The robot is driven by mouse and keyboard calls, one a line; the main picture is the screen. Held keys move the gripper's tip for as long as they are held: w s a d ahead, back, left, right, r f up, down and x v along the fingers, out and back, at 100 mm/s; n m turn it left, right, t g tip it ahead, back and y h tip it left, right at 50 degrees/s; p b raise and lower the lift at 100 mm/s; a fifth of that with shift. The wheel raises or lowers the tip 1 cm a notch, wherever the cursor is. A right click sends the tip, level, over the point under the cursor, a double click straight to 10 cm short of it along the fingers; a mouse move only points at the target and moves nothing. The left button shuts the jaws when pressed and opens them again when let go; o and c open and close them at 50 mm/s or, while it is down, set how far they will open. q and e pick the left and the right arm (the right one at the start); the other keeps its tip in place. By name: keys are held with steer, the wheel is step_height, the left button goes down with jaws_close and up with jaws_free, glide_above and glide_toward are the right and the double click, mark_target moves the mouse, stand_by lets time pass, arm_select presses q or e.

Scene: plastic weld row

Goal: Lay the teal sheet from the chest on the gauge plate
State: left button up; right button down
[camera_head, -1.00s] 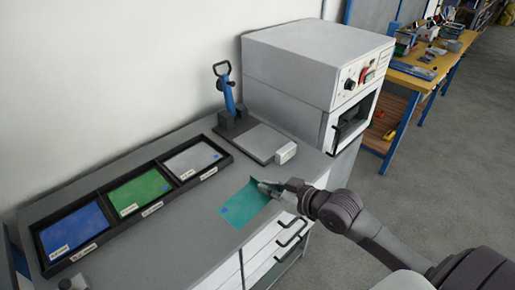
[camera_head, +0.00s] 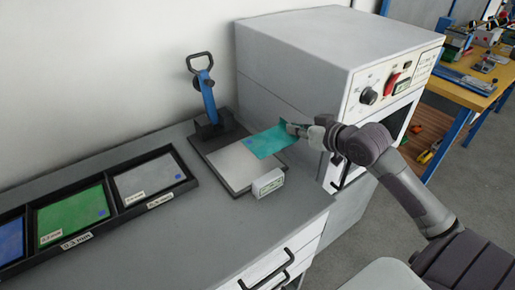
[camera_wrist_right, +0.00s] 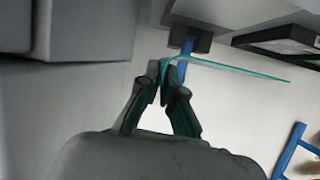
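The teal sheet (camera_head: 267,143) with a small blue mark is held at its right edge by my right gripper (camera_head: 291,129), which is shut on it. The sheet overlaps the back right part of the gauge plate (camera_head: 236,167) in the head view and appears to be above it. In the right wrist view the sheet (camera_wrist_right: 245,74) shows nearly edge-on, sticking out to the right from between the fingertips (camera_wrist_right: 167,75). The gauge plate has a pale top and a blue-handled lever (camera_head: 207,95) at its back. My left gripper is not in view.
A small white readout box (camera_head: 268,183) stands at the plate's front right corner. A large white oven-like machine (camera_head: 300,65) is close behind and right. A black tray (camera_head: 120,210) with blue, green and grey sheets lies left. Drawers (camera_head: 275,268) are below the bench front.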

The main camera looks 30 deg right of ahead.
mark_target(267, 132)
steer(key=x, duration=0.3)
steer(key=a+f+x, duration=0.1)
steer(key=x, duration=0.7)
steer(key=shift+s+a+f, duration=0.15)
steer(key=shift+s+f, duration=0.15)
steer(key=shift+s, duration=0.05)
steer(key=shift+w+a+f, duration=0.1)
steer(key=shift+w+f, duration=0.05)
steer(key=shift+f, duration=0.3)
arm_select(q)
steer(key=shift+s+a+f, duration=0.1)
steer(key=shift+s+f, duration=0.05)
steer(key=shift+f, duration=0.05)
arm_select(e)
steer(key=shift+f, duration=1.65)
steer(key=shift+f, duration=0.15)
steer(key=c, duration=1.3)
jaws_free()
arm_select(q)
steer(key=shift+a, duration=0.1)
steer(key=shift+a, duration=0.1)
